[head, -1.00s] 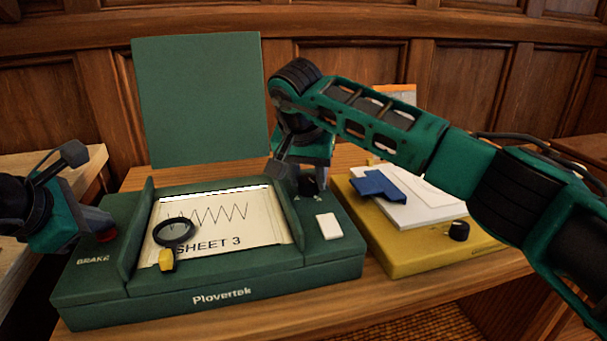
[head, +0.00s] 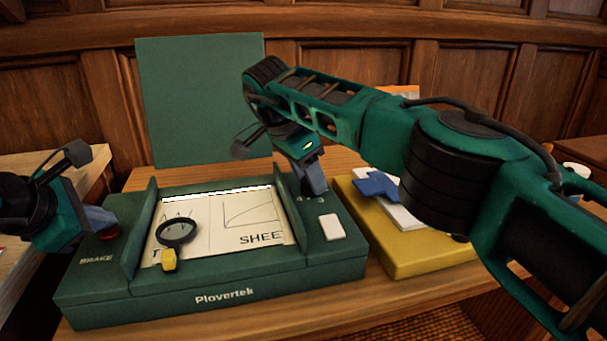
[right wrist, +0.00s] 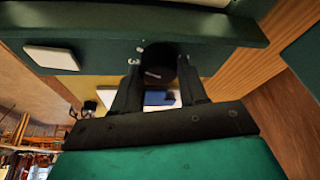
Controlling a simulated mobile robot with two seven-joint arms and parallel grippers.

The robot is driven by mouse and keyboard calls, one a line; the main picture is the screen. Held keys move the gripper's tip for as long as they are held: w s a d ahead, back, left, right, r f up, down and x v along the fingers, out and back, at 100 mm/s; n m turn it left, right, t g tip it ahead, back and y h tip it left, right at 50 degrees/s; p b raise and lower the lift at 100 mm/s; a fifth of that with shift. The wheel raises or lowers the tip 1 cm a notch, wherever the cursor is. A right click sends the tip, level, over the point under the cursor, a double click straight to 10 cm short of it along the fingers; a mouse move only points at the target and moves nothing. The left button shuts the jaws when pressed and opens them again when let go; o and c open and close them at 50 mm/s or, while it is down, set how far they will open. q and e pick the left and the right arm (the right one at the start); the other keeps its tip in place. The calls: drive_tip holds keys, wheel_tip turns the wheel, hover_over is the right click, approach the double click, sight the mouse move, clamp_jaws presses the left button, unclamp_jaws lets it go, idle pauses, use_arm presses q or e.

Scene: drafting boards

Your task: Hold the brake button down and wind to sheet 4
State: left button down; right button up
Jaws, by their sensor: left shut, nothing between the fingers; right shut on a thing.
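The green Plovertek board (head: 225,297) has a window with a paper sheet (head: 205,240). The tail of a zigzag drawing shows at its left and a curve graph above the cut-off letters "SHEE" at its right. My left gripper (head: 103,220) is shut and empty, its tips at the red brake button (head: 109,233), which they partly cover. How far the button is pressed is unclear. My right gripper (right wrist: 158,80) is shut on the black winding knob (right wrist: 158,60) at the board's back right; in the head view my gripper (head: 315,188) hides the knob.
A black magnifier (head: 168,261) with a yellow handle lies over the window's lower left. A white block (head: 330,227) sits on the board's right side. A yellow unit (head: 410,262) with a blue piece (head: 377,185) stands to the right, partly behind my right arm. An upright green panel (head: 203,100) stands behind.

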drive_tip(key=shift+m, duration=0.4)
